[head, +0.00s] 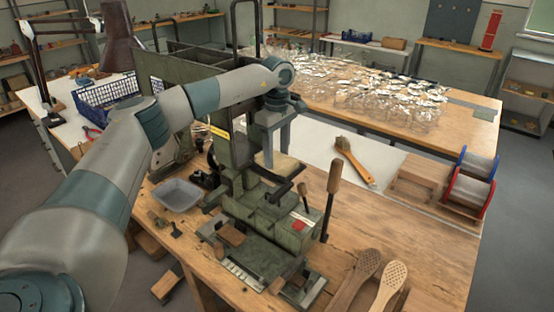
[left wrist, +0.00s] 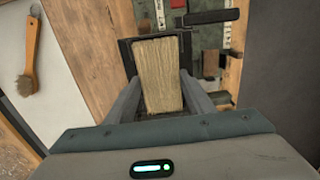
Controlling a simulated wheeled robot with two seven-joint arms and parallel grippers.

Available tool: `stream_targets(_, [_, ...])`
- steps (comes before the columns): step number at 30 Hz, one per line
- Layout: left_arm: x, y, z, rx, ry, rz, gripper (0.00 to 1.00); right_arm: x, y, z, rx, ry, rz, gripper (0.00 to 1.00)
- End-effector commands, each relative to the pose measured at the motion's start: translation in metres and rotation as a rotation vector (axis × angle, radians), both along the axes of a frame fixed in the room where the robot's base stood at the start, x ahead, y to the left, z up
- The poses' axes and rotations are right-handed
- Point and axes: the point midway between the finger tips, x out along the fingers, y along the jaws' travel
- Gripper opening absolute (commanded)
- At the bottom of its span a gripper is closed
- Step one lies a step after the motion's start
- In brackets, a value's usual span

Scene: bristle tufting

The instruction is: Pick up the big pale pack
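The big pale pack (left wrist: 160,72) is a block of straw-coloured bristle in the dark holder of the green machine (left wrist: 190,35). In the head view the pack (head: 286,166) shows only partly, behind my fingers and the machine's parts. My left gripper (head: 277,158) points down over the holder from above. In the left wrist view its fingers stand apart, one on each side of the pack, with the tips close to its sides. I cannot tell whether they touch it. My right gripper is in neither view.
The machine's upright column (head: 232,125) and wooden-handled lever (head: 333,190) stand close by. A brush (head: 353,160) lies to the right, near red and blue spools (head: 470,182). A grey tray (head: 179,195) sits to the left. Wooden brush blanks (head: 390,287) lie at the front.

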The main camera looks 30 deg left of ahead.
Motion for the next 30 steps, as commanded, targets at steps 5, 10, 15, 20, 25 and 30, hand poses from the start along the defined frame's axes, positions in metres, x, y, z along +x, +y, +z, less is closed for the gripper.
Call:
stream_targets(5, [0.000, 0.000, 0.001, 0.000, -0.001, 0.000, 0.21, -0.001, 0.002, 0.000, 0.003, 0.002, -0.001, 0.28])
stream_targets(10, [0.001, 0.000, 0.003, 0.000, -0.002, 0.000, 0.21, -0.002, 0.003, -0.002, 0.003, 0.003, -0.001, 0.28])
stream_targets(15, [0.001, -0.001, 0.016, -0.001, -0.003, 0.000, 0.21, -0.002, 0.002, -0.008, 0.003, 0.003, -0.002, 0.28])
stream_targets(20, [0.001, -0.001, 0.040, -0.001, -0.005, 0.000, 0.21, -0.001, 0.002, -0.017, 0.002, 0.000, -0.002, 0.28])
stream_targets(25, [0.001, -0.001, 0.067, 0.000, -0.003, 0.000, 0.21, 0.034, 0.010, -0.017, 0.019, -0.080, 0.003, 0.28])
stream_targets(30, [0.001, 0.000, 0.089, -0.001, -0.003, 0.000, 0.21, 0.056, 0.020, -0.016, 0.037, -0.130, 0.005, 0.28])
